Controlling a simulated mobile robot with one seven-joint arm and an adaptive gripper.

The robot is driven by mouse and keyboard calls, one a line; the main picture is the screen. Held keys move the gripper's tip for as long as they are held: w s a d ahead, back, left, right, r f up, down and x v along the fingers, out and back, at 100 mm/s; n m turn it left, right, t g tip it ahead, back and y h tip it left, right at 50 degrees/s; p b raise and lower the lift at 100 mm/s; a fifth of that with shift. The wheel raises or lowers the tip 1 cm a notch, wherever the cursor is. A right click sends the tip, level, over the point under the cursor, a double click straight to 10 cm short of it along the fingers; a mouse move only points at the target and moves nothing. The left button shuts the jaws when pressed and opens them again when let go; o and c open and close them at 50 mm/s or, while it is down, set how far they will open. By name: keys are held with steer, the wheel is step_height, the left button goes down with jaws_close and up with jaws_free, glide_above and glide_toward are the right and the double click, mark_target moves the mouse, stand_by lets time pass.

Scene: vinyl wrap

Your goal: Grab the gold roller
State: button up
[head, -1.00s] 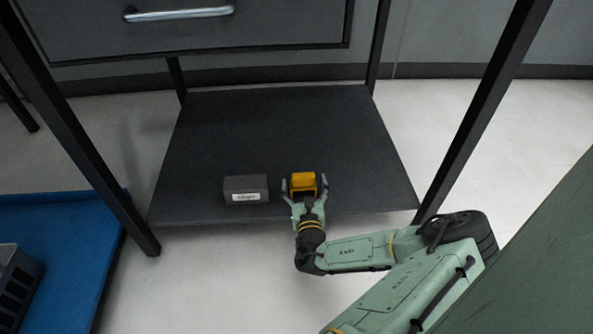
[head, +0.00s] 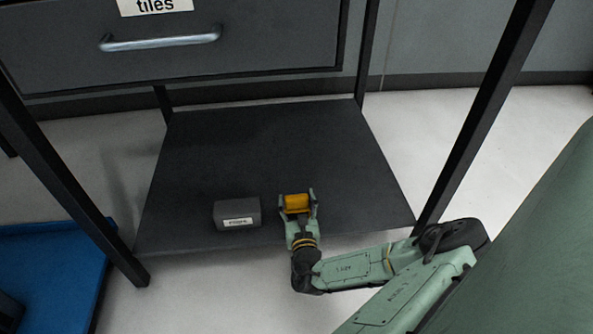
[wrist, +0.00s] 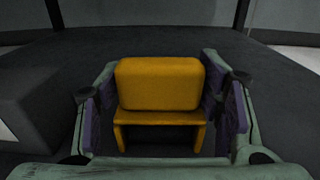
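The gold roller (head: 296,203) is a small yellow-gold block-like piece near the front edge of the dark shelf (head: 250,150). In the wrist view the gold roller (wrist: 160,85) fills the middle, with a rounded block on top and two legs below. My gripper (head: 298,198) is around it from the front, one finger on each side. In the wrist view the fingers of my gripper (wrist: 160,88) sit close along both sides, their tips appearing to touch it. The roller looks upright at shelf level; I cannot tell whether it is lifted.
A grey box (head: 236,213) with a white label stands just left of the roller. Black table legs (head: 490,110) frame the shelf, and a drawer (head: 200,50) labelled "tiles" hangs above. A blue mat or tray (head: 50,265) is at lower left. The back of the shelf is clear.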

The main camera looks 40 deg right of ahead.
steer(key=c, duration=0.7)
steer(key=shift+r, duration=0.1)
steer(key=shift+c, duration=0.2)
